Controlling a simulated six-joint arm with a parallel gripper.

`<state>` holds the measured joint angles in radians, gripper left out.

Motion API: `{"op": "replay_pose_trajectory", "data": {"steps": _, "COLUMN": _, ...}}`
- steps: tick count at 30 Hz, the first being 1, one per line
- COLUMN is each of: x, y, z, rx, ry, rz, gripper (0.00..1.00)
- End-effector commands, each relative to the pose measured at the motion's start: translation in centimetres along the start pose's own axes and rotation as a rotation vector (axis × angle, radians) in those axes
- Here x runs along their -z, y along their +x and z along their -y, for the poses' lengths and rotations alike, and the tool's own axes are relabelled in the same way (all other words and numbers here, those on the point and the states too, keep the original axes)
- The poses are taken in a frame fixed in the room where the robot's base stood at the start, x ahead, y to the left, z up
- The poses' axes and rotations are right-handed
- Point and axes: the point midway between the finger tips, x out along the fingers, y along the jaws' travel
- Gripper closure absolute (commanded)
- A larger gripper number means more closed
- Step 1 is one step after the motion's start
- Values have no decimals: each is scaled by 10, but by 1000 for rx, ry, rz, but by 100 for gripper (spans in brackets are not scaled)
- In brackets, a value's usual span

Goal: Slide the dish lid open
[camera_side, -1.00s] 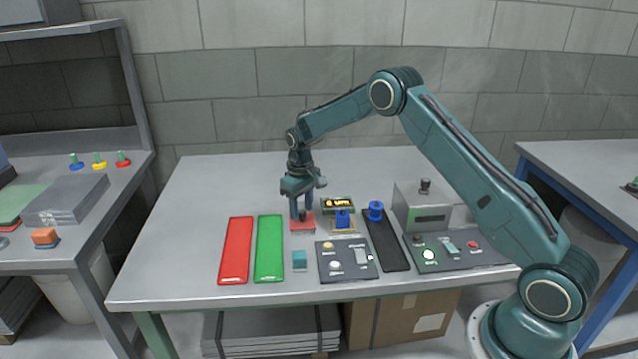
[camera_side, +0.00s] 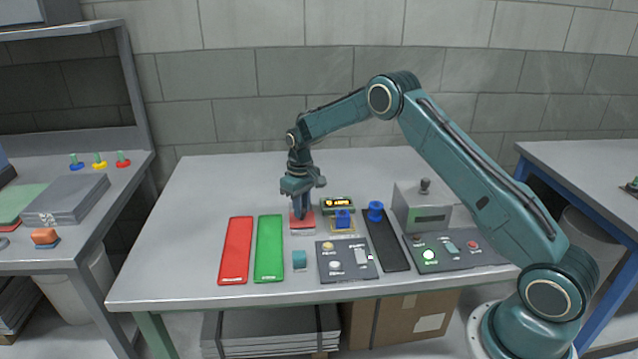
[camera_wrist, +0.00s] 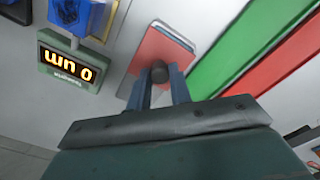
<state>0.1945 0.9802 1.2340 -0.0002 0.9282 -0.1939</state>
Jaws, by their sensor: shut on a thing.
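The dish lid (camera_side: 310,225) is a small red square plate with a dark round knob (camera_wrist: 159,72) on top. It lies over a pale grey dish (camera_wrist: 132,83), whose rim shows along the lid's edges in the wrist view. What is inside the dish is hidden. My gripper (camera_side: 302,213) points down over the lid, and its two blue fingers are shut on the knob. The wrist view also shows the lid (camera_wrist: 163,46) beneath the fingers.
A red strip (camera_side: 236,250) and a green strip (camera_side: 269,248) lie left in front. A lit display (camera_side: 337,204) and a blue block (camera_side: 343,217) stand close right of the lid. A teal block (camera_side: 299,260) and a button panel (camera_side: 346,260) are in front. The table's back left is clear.

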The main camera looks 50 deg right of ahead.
Motion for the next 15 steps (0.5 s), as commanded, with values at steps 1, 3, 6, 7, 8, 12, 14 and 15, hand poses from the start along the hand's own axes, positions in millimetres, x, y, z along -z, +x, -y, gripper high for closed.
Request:
{"op": "replay_pose_trajectory", "data": {"steps": 1, "x": 4, "y": 0, "z": -3, "rx": 0, "ry": 0, "rz": -3, "gripper": 100}}
{"op": "replay_pose_trajectory", "data": {"steps": 3, "x": 9, "y": 0, "z": -7, "rx": 0, "ry": 0, "rz": -2, "gripper": 100}}
{"op": "replay_pose_trajectory", "data": {"steps": 6, "x": 16, "y": 0, "z": -14, "rx": 0, "ry": 0, "rz": -3, "gripper": 100}}
{"op": "replay_pose_trajectory", "data": {"steps": 7, "x": 17, "y": 0, "z": -16, "rx": 0, "ry": 0, "rz": -2, "gripper": 100}}
{"op": "replay_pose_trajectory", "data": {"steps": 8, "x": 19, "y": 0, "z": -18, "rx": 0, "ry": 0, "rz": -3, "gripper": 100}}
{"op": "replay_pose_trajectory", "data": {"steps": 12, "x": 28, "y": 0, "z": -26, "rx": 0, "ry": -1, "rz": -4, "gripper": 100}}
{"op": "replay_pose_trajectory", "data": {"steps": 14, "x": 31, "y": 0, "z": -29, "rx": 0, "ry": -2, "rz": -4, "gripper": 100}}
{"op": "replay_pose_trajectory", "data": {"steps": 15, "x": 34, "y": 0, "z": -31, "rx": 0, "ry": -2, "rz": -4, "gripper": 100}}
